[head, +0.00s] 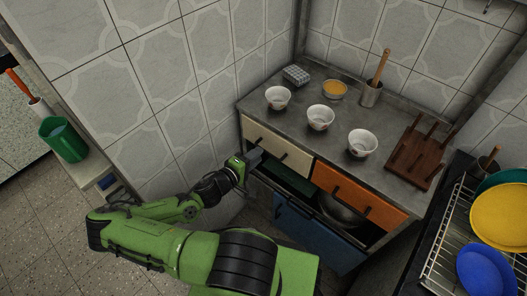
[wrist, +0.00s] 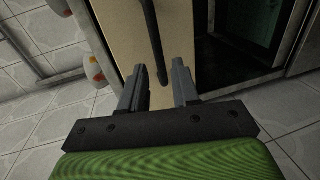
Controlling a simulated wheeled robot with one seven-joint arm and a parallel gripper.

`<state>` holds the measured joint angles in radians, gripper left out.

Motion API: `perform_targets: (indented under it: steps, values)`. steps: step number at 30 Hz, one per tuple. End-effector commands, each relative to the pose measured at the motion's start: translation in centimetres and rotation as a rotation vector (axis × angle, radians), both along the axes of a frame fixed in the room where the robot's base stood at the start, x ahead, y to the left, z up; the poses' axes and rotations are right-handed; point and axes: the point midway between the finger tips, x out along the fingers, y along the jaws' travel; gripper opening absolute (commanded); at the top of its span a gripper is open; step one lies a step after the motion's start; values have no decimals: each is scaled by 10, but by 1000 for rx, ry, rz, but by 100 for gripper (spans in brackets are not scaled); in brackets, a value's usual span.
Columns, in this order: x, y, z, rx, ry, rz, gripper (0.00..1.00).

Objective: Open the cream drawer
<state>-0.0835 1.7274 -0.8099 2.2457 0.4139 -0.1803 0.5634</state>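The cream drawer (head: 290,157) is at the upper left of the counter unit's front, and its front looks flush with the unit. Its dark bar handle (wrist: 151,35) runs down the cream front in the wrist view. My gripper (head: 254,157) is at the left part of the drawer front. In the wrist view my gripper (wrist: 159,66) is open, its two fingers apart. The handle's near end shows between the fingers; I cannot tell whether they touch it. My gripper hides part of the drawer in the head view.
An orange drawer (head: 355,197) sits right of the cream one, above a dark opening with a metal bowl (head: 340,212). A blue front (head: 310,236) is below. Bowls, including one (head: 320,117), stand on the counter (head: 310,88). A tiled wall (head: 150,75) is close at left.

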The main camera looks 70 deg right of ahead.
Motion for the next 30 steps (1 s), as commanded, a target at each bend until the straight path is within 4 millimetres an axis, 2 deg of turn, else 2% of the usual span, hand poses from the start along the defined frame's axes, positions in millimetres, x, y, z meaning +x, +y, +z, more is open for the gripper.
perform_targets:
  steps: [3, 6, 16, 22, 30]
  values:
    - [-11, -23, -7, -1, 1, -3, 30]
    - [-16, -36, -9, 0, 0, -2, 30]
    - [-18, -42, -10, 1, 0, 0, 30]
    - [-18, -42, -10, 1, 0, 0, 1]
    - [-18, -42, -10, 2, -1, -1, 0]
